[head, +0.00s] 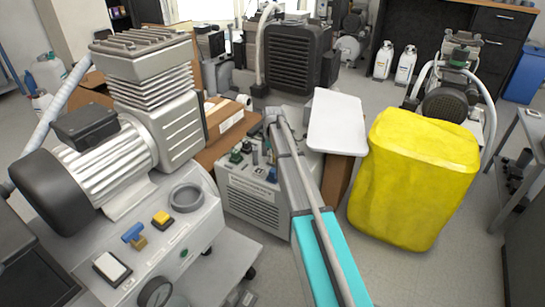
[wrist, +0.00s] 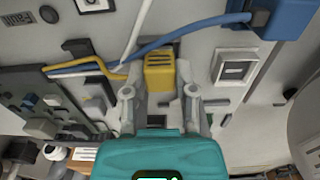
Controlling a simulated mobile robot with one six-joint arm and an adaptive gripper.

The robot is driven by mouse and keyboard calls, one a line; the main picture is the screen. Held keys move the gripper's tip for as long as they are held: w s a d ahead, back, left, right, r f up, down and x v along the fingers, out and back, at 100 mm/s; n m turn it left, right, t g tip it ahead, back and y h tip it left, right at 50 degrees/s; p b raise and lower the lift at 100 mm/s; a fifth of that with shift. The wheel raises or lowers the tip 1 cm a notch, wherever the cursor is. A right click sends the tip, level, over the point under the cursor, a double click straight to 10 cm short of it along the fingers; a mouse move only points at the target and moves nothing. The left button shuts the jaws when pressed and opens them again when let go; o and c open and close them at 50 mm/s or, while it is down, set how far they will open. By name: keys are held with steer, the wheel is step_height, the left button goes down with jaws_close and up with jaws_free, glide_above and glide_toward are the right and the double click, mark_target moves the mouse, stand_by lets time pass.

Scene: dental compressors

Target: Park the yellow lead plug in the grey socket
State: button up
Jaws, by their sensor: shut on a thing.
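The yellow lead plug (wrist: 160,72) is a ribbed yellow block in the wrist view, with a yellow lead running off to the left. My gripper (wrist: 160,92) is shut on it, the plug showing between the two grey fingertips. The plug is in front of a light grey panel (wrist: 205,45); I cannot tell whether it touches it. A pale square-framed fitting (wrist: 235,69) sits on the panel to the right of the plug. I cannot tell whether it is the grey socket. In the head view my arm reaches towards a grey control box (head: 252,200), and the plug cannot be made out.
Blue (wrist: 190,32) and white (wrist: 138,30) leads cross near the plug, and a blue block (wrist: 285,18) is at upper right. In the head view a large compressor (head: 150,130) stands left, a yellow container (head: 415,180) right, and a white board (head: 337,122) near the arm.

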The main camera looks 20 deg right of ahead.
steer(key=shift+f, duration=0.1)
steer(key=o, duration=1)
steer(key=o, duration=0.3)
steer(key=shift+o, duration=0.2)
step_height(320, 180, up, 7)
steer(key=p, duration=0.7)
stand_by(0.4)
